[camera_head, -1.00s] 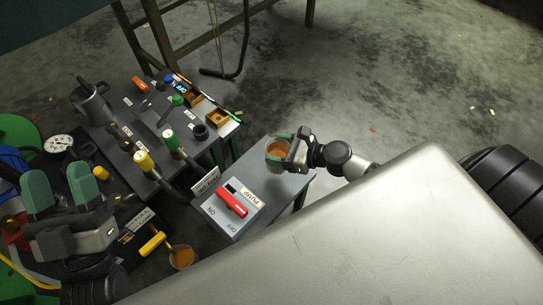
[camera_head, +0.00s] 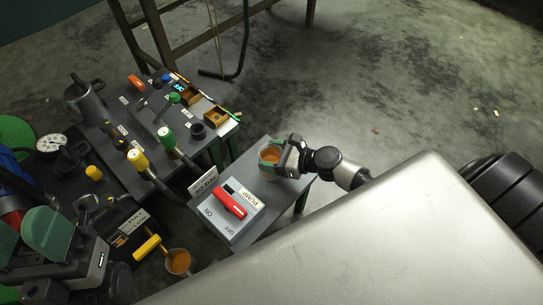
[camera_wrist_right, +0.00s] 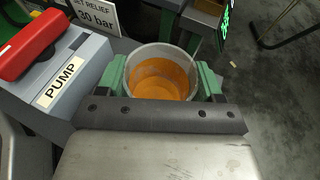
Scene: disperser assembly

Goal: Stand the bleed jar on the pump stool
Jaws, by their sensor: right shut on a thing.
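The bleed jar (camera_head: 270,159), a clear round cup with orange fluid, is upright in my right gripper (camera_head: 278,161). In the wrist view the jar (camera_wrist_right: 160,75) sits between the green finger pads, which press its sides. The jar is over the grey top of the pump stool (camera_head: 258,187), behind the pump switch box; I cannot tell whether its base touches. My left gripper (camera_head: 28,238), with green pads apart, is open and empty at the lower left.
The pump box (camera_head: 228,210) with its red lever fills the stool's front. A sign (camera_head: 203,184) stands left of it. The crowded bench (camera_head: 190,150) is at left. Another cup of orange fluid (camera_head: 178,262) is below a yellow handle (camera_head: 147,247).

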